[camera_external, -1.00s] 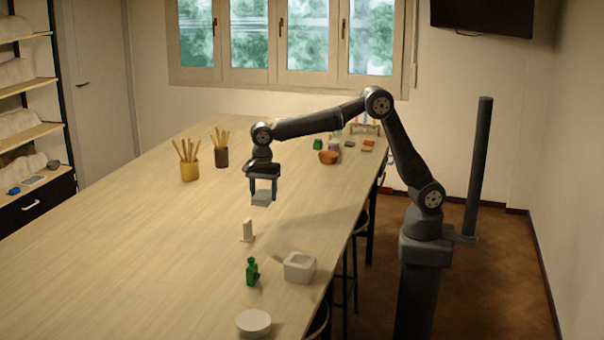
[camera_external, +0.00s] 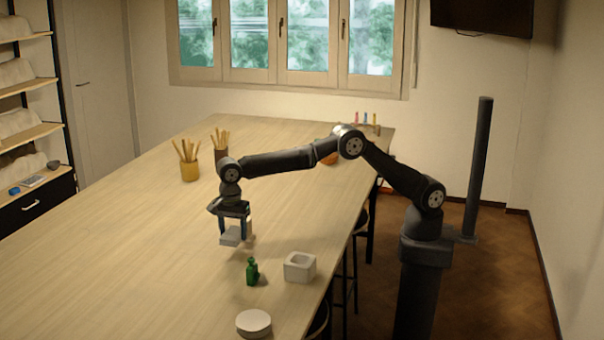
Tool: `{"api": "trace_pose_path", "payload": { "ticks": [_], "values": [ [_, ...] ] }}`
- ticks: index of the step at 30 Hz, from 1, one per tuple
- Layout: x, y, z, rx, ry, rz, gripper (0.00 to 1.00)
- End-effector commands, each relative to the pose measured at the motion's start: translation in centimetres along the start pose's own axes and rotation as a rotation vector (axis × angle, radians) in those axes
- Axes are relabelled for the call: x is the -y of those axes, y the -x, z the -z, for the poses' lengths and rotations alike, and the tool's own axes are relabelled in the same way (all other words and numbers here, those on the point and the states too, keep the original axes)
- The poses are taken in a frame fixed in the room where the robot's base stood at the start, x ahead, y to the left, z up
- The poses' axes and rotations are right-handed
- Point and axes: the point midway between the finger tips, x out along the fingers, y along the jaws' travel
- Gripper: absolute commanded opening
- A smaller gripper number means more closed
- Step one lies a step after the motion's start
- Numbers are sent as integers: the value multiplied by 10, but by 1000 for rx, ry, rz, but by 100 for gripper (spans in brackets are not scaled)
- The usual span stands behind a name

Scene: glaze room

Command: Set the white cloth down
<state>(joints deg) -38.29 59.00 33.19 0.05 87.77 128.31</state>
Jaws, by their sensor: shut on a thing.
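The white cloth (camera_external: 231,239), a small pale folded block, is between the fingers of my gripper (camera_external: 234,232). My gripper points down and is shut on the cloth. I cannot tell whether the cloth's underside touches the table top.
A small green bottle (camera_external: 252,271), a white square bowl (camera_external: 300,267) and a round white disc (camera_external: 253,323) stand nearer the camera. The table's left side is clear.

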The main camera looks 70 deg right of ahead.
Motion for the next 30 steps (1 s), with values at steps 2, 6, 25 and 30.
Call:
{"api": "trace_pose_path", "payload": {
  "ticks": [2,6,25,30],
  "values": [
    [-2,-8,-13,0,3,0,36],
    [-3,-14,-22,0,0,0,36],
    [-3,-55,-23,0,0,0,36],
    [-3,-57,-23,0,0,0,70]
  ]
}}
